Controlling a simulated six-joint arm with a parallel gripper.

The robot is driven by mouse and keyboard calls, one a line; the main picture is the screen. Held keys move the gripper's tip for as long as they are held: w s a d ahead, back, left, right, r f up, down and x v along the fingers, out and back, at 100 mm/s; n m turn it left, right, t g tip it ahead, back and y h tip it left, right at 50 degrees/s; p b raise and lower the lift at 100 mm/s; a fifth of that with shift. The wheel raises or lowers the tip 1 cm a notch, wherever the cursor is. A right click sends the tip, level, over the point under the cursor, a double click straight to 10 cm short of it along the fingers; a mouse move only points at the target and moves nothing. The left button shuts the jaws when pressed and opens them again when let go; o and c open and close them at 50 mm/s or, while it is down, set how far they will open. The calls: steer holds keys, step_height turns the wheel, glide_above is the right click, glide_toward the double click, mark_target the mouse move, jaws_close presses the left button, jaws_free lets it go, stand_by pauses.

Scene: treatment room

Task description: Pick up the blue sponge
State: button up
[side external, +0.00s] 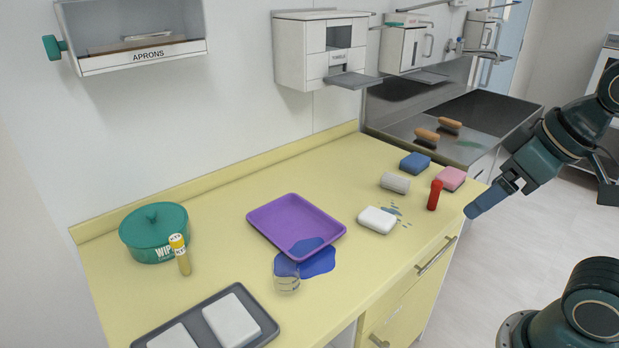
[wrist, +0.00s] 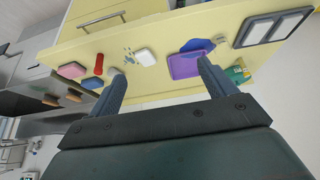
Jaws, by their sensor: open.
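The blue sponge (side external: 415,162) lies flat on the yellow counter near the sink end, behind the pink sponge (side external: 451,178). In the wrist view the blue sponge (wrist: 92,83) shows at the left, just outside the left finger. My gripper (side external: 478,207) is beyond the counter's front edge, to the right of and apart from the sponges. In the wrist view my gripper (wrist: 161,70) has its two fingers spread, with nothing between them.
A purple tray (side external: 270,214) with a blue spill and a clear cup (side external: 286,275) lie farther left. The sink (side external: 480,115) is behind.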

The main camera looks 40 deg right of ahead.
steer(key=shift+o, duration=1.4)
steer(key=w+d+r+m+g, duration=0.1)
steer(key=w+d+r+m, duration=0.1)
steer(key=w+d+m, duration=0.7)
steer(key=w+d+r+m, duration=0.1)
steer(key=w+d+m, duration=0.5)
steer(key=w+m, duration=0.55)
steer(key=w+d+f+m, duration=0.2)
steer(key=d+f+m, duration=0.2)
steer(key=d, duration=0.4)
steer(key=w+d+f+m, duration=0.3)
steer(key=d+f+m, duration=0.2)
steer(key=d, duration=0.3)
steer(key=w+d+f+m, duration=0.2)
steer(key=d+f+m, duration=0.2)
steer(key=d+m, duration=0.2)
steer(key=shift+w+d+f, duration=0.15)
steer(key=shift+w+d, duration=0.05)
steer(key=shift+d, duration=1.05)
